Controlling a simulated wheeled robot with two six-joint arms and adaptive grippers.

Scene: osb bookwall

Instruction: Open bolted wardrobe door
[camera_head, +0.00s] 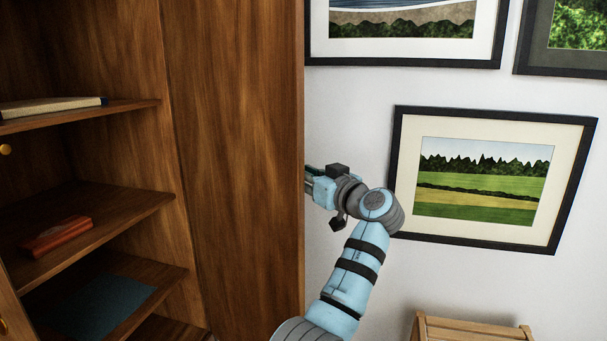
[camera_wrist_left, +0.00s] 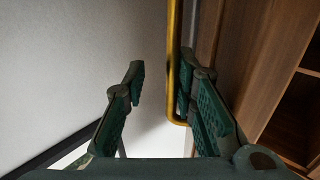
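The wooden wardrobe stands open to its shelves at the left of the head view. A broad wooden door panel (camera_head: 235,150) stands at its right side. At the lower left edge is part of another wooden panel (camera_head: 10,300) with gold fittings (camera_head: 5,149). In the left wrist view my left gripper (camera_wrist_left: 160,78) has its fingers apart. A gold bar handle (camera_wrist_left: 174,60) runs between them, nearer the right finger, beside a wooden door (camera_wrist_left: 205,35).
The wardrobe shelves (camera_head: 100,220) hold a book (camera_head: 50,107), a red object (camera_head: 57,236) and a blue flat item (camera_head: 95,303). Framed pictures (camera_head: 485,183) hang on the white wall. A wooden piece of furniture (camera_head: 470,328) stands at the lower right.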

